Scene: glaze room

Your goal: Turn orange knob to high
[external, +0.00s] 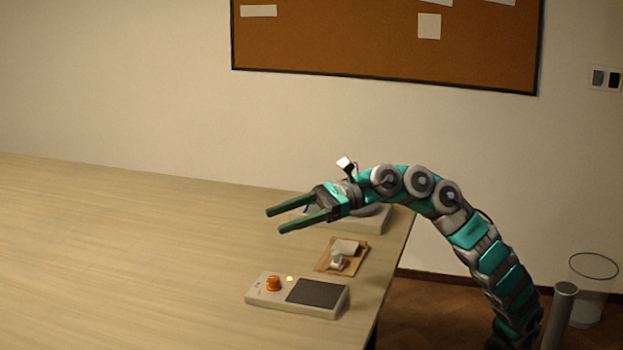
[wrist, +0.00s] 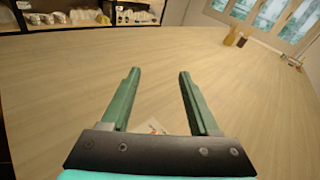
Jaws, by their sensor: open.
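The orange knob (external: 273,283) stands on the left part of a pale control box (external: 265,299) near the table's right edge. A small light glows beside the knob, and a dark panel (external: 318,291) covers the right part of the box. The markings by the knob are too small to read. My gripper (external: 273,219) is open and empty, in the air above the table and above the level of the knob, apart from it. The knob does not show there.
A small wooden board with a white and grey part (external: 341,256) lies behind the control box. A pale device (external: 370,219) stands farther back, partly hidden by my arm. The table (external: 110,250) is clear to the left. Bottles (wrist: 231,36) stand far off in the wrist view.

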